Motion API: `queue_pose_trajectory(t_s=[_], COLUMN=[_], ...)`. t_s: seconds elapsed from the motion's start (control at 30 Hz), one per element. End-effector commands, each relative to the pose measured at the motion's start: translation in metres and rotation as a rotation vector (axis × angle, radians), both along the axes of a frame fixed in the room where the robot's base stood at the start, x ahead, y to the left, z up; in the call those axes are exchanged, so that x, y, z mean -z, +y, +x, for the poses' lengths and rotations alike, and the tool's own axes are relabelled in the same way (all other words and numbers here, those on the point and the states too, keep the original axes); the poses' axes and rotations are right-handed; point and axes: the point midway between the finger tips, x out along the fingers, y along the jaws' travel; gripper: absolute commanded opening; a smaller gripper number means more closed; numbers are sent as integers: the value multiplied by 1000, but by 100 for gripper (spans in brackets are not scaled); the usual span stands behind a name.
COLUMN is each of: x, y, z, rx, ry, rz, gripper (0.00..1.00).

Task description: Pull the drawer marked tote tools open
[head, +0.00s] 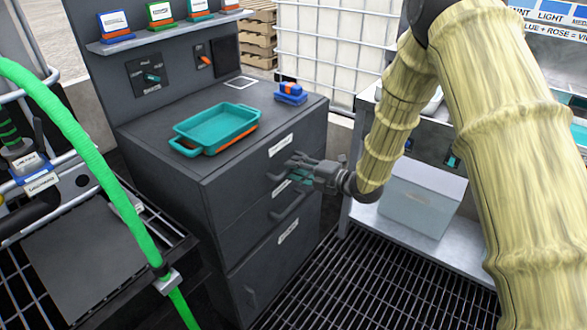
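A dark grey drawer cabinet (160,185) stands in the middle of the head view. Its front has a top drawer (250,177), a middle drawer (250,222) and a larger lower front (265,275), each with a small white label too small to read. I cannot tell which one is marked tote tools. All fronts look flush and closed. My gripper (297,170) is at the upper part of the front, by the top drawer's handle (274,178). Its fingers point at the cabinet and partly hide the handle and middle label. Whether they grip anything is unclear.
A teal tray (215,128) and a blue-and-orange block (291,93) sit on the cabinet top. A green hose (85,145) crosses the left. A steel bench with a pale bin (420,205) stands right. Dark grating (345,285) lies clear before the cabinet.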

Motion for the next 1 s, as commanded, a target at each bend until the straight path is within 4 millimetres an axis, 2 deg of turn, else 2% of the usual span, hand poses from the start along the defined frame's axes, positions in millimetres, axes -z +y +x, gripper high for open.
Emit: queue_pose_trajectory(t_s=[0.2, 0.53, 0.57, 0.73, 1.0], x=[4, 4, 4, 4, 4], y=[14, 16, 16, 16, 14], z=[10, 11, 11, 11, 11], rx=[-1, 0, 0, 0, 0], ry=[1, 1, 1, 1, 1], rz=[-1, -1, -1, -1, -1], gripper=[33, 33, 31, 0, 0])
